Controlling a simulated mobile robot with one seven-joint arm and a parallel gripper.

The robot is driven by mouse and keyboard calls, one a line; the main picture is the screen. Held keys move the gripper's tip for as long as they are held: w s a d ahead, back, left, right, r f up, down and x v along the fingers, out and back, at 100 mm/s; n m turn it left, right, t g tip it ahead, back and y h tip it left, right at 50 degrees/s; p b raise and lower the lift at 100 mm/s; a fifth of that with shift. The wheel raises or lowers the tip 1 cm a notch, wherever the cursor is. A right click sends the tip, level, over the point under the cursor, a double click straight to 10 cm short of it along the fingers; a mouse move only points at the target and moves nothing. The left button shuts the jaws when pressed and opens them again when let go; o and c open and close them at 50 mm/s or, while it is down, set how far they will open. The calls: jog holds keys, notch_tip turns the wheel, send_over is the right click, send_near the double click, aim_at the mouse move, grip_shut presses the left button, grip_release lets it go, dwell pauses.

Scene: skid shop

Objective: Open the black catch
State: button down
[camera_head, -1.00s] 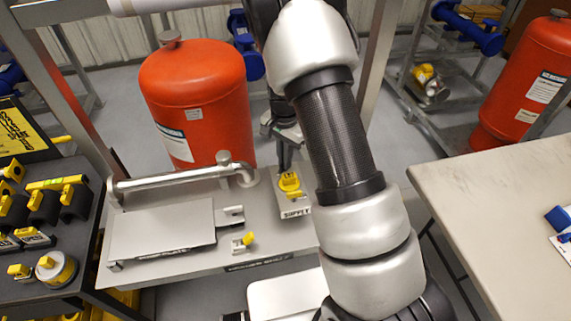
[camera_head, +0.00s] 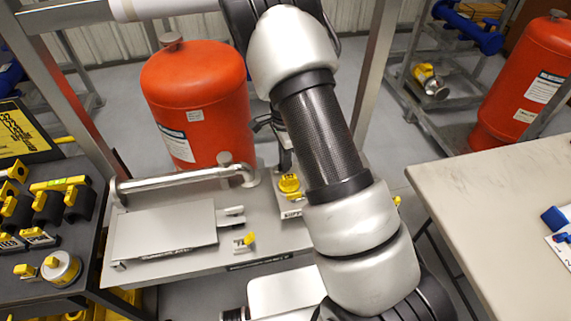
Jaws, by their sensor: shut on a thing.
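My gripper (camera_head: 286,163) points down at the back of the grey bench, partly hidden by my arm. Its dark fingers reach down to the yellow part (camera_head: 289,184) on the light block labelled SUPPLY, and it appears shut on that part; the contact is small and hard to see. I cannot pick out a black catch for certain. A grey flat panel (camera_head: 165,230) lies on the bench, with a light metal latch-like piece (camera_head: 230,215) at its right end. A small grey block with a yellow lever (camera_head: 249,239) stands in front of it.
A dark shelf (camera_head: 35,262) of black-and-yellow devices is at left. A pale table (camera_head: 490,230) is at right. The floor between has some free room.

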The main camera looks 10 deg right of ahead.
jog(key=shift+m, duration=0.4)
jog(key=c, duration=1.9)
grip_release()
jog(key=shift+m, duration=0.3)
jog(key=shift+r+p, duration=1.05)
jog(key=shift+r, duration=2.45)
